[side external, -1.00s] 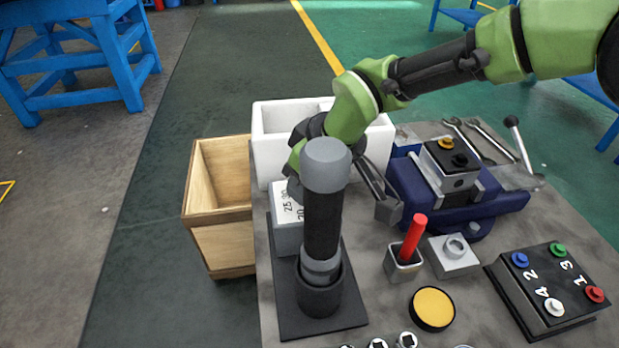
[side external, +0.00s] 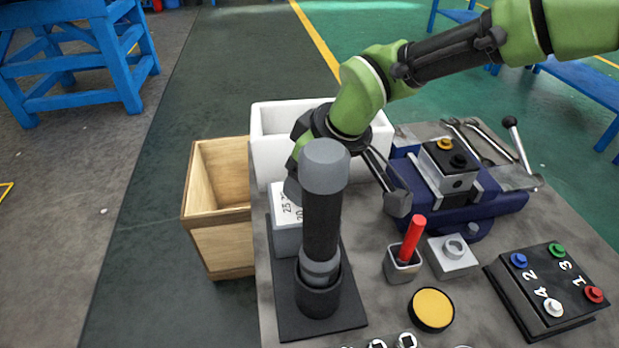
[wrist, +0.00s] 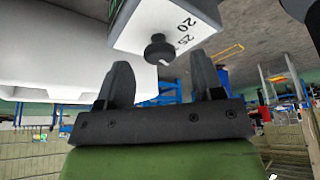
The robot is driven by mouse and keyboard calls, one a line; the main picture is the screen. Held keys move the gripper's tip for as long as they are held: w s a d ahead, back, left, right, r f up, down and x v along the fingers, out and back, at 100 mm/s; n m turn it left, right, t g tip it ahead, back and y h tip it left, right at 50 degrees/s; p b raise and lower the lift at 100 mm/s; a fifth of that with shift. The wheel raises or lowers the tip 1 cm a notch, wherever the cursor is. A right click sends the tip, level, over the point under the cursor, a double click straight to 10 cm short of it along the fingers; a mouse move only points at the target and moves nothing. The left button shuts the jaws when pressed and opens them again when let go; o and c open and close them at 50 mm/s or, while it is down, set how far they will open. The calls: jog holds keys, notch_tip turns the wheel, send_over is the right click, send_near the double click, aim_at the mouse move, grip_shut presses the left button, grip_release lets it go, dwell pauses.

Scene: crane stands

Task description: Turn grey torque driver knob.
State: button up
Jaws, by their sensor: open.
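The torque driver (side external: 322,225) stands upright in its dark base, with a grey cap (side external: 325,165) on top. Behind it is a white-faced box (side external: 285,230) with numbers such as 20 and 25. In the wrist view this numbered face (wrist: 150,20) carries a small dark grey knob (wrist: 158,48). My gripper (side external: 350,196) is open and empty, above the bench behind the driver. One finger hangs right of the driver; the other is partly hidden. In the wrist view my gripper (wrist: 160,80) has its fingers on either side of the knob's line, apart from it.
A white bin (side external: 275,160) stands behind, and a wooden crate (side external: 220,235) at the left. A blue vise (side external: 480,210), a red-handled tool (side external: 413,240) in a cup, a yellow disc (side external: 431,308) and a button box (side external: 550,290) crowd the right side.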

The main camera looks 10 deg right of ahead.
jog(key=v, duration=0.8)
jog(key=shift+r, duration=0.15)
jog(key=s+d+r+m+t, duration=0.1)
jog(key=s+d+r+m, duration=0.15)
jog(key=d+r, duration=0.45)
jog(key=s+d+r+m+t, duration=0.1)
jog(key=s+d+r+m, duration=0.15)
jog(key=d+r, duration=0.4)
jog(key=s+d+f+m+t+h, duration=0.1)
jog(key=s+d+m+t, duration=0.1)
jog(key=s+d+m, duration=0.6)
jog(key=s+d, duration=0.4)
jog(key=s, duration=0.3)
jog(key=shift+f, duration=0.2)
